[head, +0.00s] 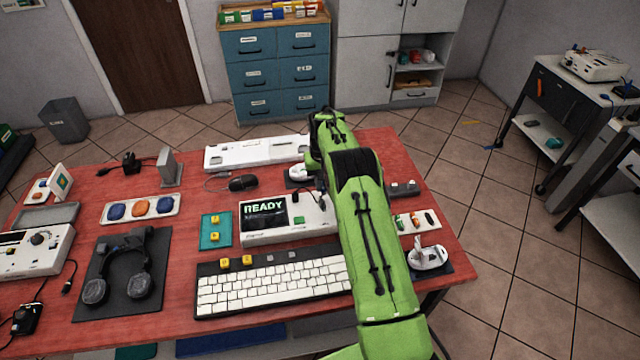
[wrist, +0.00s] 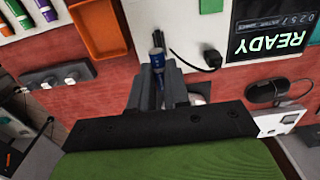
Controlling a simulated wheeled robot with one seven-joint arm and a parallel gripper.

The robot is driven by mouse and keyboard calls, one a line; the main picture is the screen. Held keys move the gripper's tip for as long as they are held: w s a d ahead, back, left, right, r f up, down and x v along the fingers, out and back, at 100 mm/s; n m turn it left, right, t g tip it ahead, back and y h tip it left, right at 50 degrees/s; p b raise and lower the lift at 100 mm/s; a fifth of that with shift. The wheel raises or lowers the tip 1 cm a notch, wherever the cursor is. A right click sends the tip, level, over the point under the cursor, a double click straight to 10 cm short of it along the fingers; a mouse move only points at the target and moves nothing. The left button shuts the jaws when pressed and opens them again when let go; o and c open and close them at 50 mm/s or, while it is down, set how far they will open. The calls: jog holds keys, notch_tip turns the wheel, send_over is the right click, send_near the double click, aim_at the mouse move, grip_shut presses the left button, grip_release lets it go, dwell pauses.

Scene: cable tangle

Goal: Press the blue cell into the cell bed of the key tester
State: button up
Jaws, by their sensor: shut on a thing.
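The key tester (head: 278,236) is a white box with a dark screen reading READY, on the red table in the middle of the head view. In the wrist view its white body (wrist: 182,22) and screen lie at the top. My gripper (wrist: 158,78) is shut on the blue cell (wrist: 158,62), whose end shows at the fingertips over the tester's edge. The fingers cover most of the cell. I cannot tell whether it touches the tester. The cell bed cannot be made out. In the head view my green arm hides the gripper and the tester's right end.
A black plug with a cable (wrist: 211,59) lies right of the fingertips. An orange tray (wrist: 96,28) and a grey socket strip (wrist: 55,78) are to the left. The mouse (head: 243,183) lies behind the tester. The keyboard (head: 270,288) is in front, beside a teal key pad (head: 205,237).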

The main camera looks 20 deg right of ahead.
aim_at(323, 187)
jog(key=shift+f+b, duration=1.8)
jog(key=shift+f, duration=1.15)
jog(key=shift+s, duration=0.15)
jog(key=shift+f+b, duration=0.4)
jog(key=shift+b, duration=0.05)
jog(key=o, duration=0.5)
jog(key=shift+r+p, duration=1.1)
jog(key=shift+r, duration=0.7)
